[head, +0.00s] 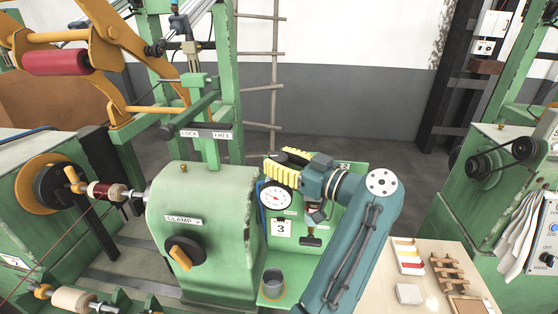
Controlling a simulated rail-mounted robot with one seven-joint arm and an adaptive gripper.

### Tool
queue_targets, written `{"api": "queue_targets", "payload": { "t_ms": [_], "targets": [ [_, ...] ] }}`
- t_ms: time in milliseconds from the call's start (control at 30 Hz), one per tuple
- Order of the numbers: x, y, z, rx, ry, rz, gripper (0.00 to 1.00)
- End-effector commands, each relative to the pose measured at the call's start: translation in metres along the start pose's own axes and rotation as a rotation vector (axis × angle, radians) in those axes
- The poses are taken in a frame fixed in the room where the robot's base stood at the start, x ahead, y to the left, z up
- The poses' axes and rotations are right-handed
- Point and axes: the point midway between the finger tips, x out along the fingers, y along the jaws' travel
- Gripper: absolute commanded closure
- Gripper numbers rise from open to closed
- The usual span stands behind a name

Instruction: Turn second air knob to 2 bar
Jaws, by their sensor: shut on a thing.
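My gripper (284,164) is at the green air panel (352,202), at the top above the gauge and beside the label 2 (345,166). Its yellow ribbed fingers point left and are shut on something. The second air knob is mostly hidden by the fingers and wrist, so I cannot make out its setting. A round white gauge (275,198) with a red needle hangs just below the fingers; its scale is too small to read. Below it is the label 3 (281,229), with a dark T-shaped knob (311,241) to its right.
The green clamp housing (205,223) with a black and orange knob (184,252) stands close on the left. A grey cup (272,279) sits below the panel. A bench (429,296) with a small tray (408,254) and wooden rack (447,271) is at lower right.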

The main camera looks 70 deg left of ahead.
Motion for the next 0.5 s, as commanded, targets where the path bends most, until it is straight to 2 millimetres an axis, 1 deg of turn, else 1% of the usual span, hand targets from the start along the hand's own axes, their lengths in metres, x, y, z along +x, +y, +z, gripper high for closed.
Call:
{"api": "queue_targets", "payload": {
  "t_ms": [33,67,100,167,200,500],
  "targets": [
    [0.0006,-0.0004,0.0009,0.001,-0.001,-0.002,0.92],
    [0.0006,-0.0004,0.001,0.001,-0.001,-0.002,0.5],
    [0.0006,-0.0003,0.001,0.001,-0.001,-0.001,0.42],
    [0.0005,-0.0003,0.001,0.001,-0.001,-0.001,0.3],
    [0.0005,-0.0002,0.001,0.001,-0.001,-0.001,0.27],
    [-0.0019,0.0002,0.0007,0.001,-0.001,0.001,0.27]
  ]
}}
